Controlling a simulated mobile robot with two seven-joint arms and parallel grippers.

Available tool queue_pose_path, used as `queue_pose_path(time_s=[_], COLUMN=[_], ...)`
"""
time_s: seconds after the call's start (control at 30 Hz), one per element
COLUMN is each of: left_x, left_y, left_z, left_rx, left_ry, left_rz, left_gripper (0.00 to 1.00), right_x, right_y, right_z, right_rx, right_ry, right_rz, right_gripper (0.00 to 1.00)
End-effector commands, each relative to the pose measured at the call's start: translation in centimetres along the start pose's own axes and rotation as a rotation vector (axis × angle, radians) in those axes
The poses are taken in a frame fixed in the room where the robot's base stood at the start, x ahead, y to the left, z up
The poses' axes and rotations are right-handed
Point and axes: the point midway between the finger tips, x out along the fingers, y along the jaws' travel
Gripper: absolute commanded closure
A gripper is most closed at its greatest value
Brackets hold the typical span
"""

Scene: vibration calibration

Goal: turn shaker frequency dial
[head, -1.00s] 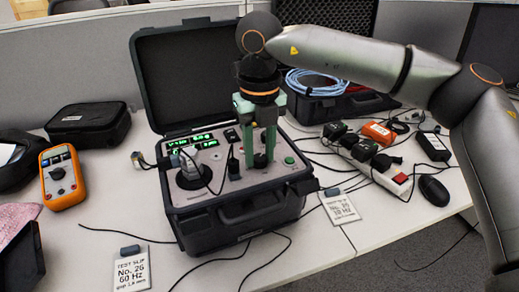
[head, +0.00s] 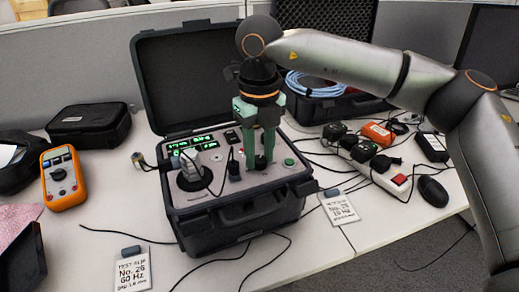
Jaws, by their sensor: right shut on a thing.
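The shaker calibrator (head: 238,213) is a black case with its lid open, a grey panel and green lit displays (head: 190,145). My right gripper (head: 260,158) points straight down over the right half of the panel. Its green fingers are shut on a dark knob, the frequency dial (head: 261,164), which is largely hidden between the fingertips. A round black shaker head (head: 194,178) with a grey block on it is on the left of the panel. A green button (head: 289,162) is to the right of the fingers. My left gripper is not in view.
Test slips lie in front (head: 132,271) and at right (head: 340,207). An orange multimeter (head: 62,178) and a black case (head: 89,124) are at left. A power strip (head: 376,170) and a mouse (head: 432,191) are at right. Loose cables cross the table.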

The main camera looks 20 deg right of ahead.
Motion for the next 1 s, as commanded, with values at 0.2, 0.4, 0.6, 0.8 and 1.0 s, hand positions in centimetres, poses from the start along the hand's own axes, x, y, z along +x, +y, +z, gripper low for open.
queue_pose_path(time_s=[0.2,0.4,0.6,0.8,1.0], left_x=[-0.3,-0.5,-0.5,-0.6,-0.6], left_y=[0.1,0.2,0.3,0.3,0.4], left_z=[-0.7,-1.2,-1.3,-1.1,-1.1], left_rx=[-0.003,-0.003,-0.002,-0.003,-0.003], left_ry=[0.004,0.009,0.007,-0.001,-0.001], left_rz=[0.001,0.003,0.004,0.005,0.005], left_gripper=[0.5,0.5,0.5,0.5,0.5], right_x=[-0.3,-0.2,-0.2,-0.2,-0.2], right_y=[0.0,0.0,0.0,0.0,0.0], right_z=[0.1,0.1,0.1,0.1,0.1], right_rx=[-0.191,-0.367,-0.517,-0.623,-0.681], right_ry=[-0.003,-0.004,-0.004,-0.005,-0.006], right_rz=[0.001,0.001,0.0,-0.001,-0.001], right_gripper=[1.0,1.0,1.0,1.0,1.0])
